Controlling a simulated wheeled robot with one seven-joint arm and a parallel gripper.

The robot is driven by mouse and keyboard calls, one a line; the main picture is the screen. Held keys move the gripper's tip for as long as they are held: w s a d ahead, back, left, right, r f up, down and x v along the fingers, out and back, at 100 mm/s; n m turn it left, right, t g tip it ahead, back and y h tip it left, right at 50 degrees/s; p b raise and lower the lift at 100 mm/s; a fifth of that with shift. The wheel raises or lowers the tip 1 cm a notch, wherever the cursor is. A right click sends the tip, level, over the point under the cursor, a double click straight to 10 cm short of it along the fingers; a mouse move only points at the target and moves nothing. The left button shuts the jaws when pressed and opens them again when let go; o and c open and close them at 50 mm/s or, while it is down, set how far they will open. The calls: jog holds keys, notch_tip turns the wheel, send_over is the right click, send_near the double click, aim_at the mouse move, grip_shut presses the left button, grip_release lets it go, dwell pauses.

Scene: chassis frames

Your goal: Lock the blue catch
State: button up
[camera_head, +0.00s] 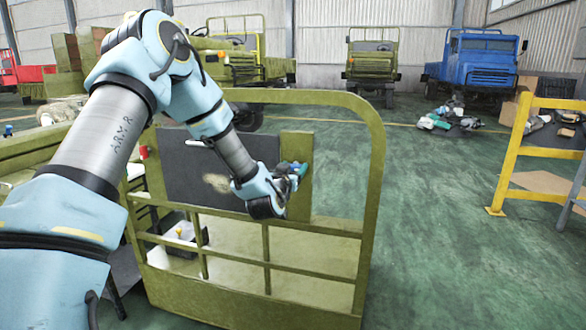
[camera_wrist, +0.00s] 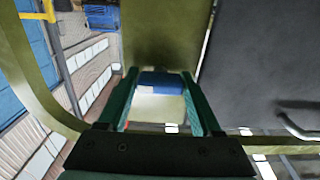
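The blue catch (camera_wrist: 161,83) shows in the wrist view as a blue block with a pale part below it, against an olive plate (camera_wrist: 160,35). My gripper (camera_wrist: 160,76) has its two green fingers apart, one on each side of the blue block near the fingertips. A narrow gap seems to remain on each side; contact is not clear. In the head view my gripper (camera_head: 297,170) is at the olive post right of the dark grey panel (camera_head: 205,160). There the gripper and wrist largely hide the catch.
The olive frame has a curved upper rail (camera_head: 375,150) right of my gripper and lower bars (camera_head: 300,230) below it. A handle (camera_wrist: 298,125) sits on the panel. A yellow rack (camera_head: 512,150) stands at right. Green floor between is clear. Trucks (camera_head: 480,58) stand behind.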

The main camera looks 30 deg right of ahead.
jog(key=c, duration=0.9)
jog(key=shift+m+b, duration=0.3)
jog(key=shift+b, duration=0.1)
jog(key=m+b, duration=0.1)
jog(key=b, duration=0.1)
jog(key=m+b, duration=0.2)
jog(key=shift+s+f+m, duration=0.1)
jog(key=shift+f+m, duration=0.1)
jog(key=shift+m, duration=0.1)
jog(key=m+b, duration=0.7)
jog(key=m, duration=0.2)
jog(key=shift+d+b, duration=0.1)
jog(key=shift+b, duration=0.2)
jog(key=m+b, duration=0.2)
jog(key=m, duration=0.2)
jog(key=shift+r+m, duration=0.1)
jog(key=shift+m, duration=0.2)
